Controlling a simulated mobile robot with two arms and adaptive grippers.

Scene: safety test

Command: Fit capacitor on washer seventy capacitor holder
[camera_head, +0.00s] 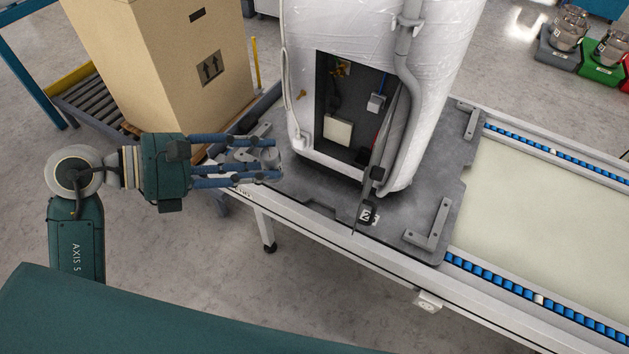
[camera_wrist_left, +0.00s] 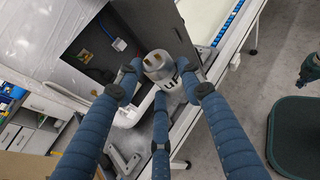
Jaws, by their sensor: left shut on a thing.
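The capacitor is a small silver cylinder (camera_head: 268,155) held at the fingertips of my left gripper (camera_head: 275,160). In the left wrist view the capacitor (camera_wrist_left: 158,66) shows two copper terminals on its end and dark marking on its side. The blue fingers of my left gripper (camera_wrist_left: 160,88) are closed around it. The washer (camera_head: 435,45) is a white, plastic-wrapped body with an open dark compartment (camera_head: 350,105), to the right of the gripper. I cannot make out the capacitor holder with certainty. The capacitor is outside the compartment. My right gripper is not clearly in view.
The washer stands on a grey plate (camera_head: 405,228) on a conveyor with blue rollers (camera_head: 540,298). A thin dark panel (camera_head: 386,130) stands out from the compartment's right edge. A large cardboard box (camera_head: 165,60) stands behind my left gripper. Trays (camera_head: 602,70) stand at top right.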

